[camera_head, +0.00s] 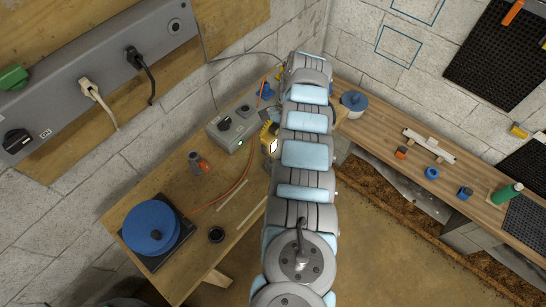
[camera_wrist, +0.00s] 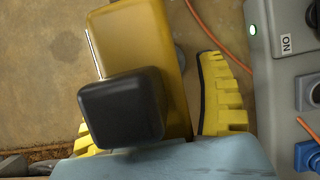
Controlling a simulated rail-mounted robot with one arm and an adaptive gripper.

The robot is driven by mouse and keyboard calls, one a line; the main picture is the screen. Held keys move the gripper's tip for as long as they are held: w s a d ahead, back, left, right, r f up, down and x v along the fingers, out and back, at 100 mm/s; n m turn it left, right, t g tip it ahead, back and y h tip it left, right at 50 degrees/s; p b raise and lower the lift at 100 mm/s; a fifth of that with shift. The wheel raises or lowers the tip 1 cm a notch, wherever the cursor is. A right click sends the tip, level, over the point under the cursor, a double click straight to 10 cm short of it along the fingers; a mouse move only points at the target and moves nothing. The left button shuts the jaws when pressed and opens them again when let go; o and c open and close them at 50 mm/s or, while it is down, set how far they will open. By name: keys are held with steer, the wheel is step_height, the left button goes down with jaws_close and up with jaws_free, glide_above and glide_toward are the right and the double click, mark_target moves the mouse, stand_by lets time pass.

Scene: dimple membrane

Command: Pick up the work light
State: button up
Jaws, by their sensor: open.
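The work light (camera_head: 268,138) is a yellow and black body with a pale face, on the wooden bench beside my arm in the head view. In the wrist view the work light (camera_wrist: 150,40) shows as a yellow block with a black block nearest the camera. My gripper (camera_wrist: 150,85) is open, with its yellow ribbed fingers on either side of the light. A gap shows between the light and the right finger. The left finger is mostly hidden behind the light, so contact there cannot be told.
A grey box (camera_head: 232,128) with switches and sockets stands close beside the light; its edge (camera_wrist: 262,100) is right of my finger. An orange cable (camera_head: 240,183) runs along the bench. A blue reel (camera_head: 150,228) sits at the near left.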

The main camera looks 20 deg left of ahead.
steer(key=shift+w, duration=0.1)
steer(key=shift+c, duration=1.4)
jaws_close()
steer(key=shift+r, duration=0.2)
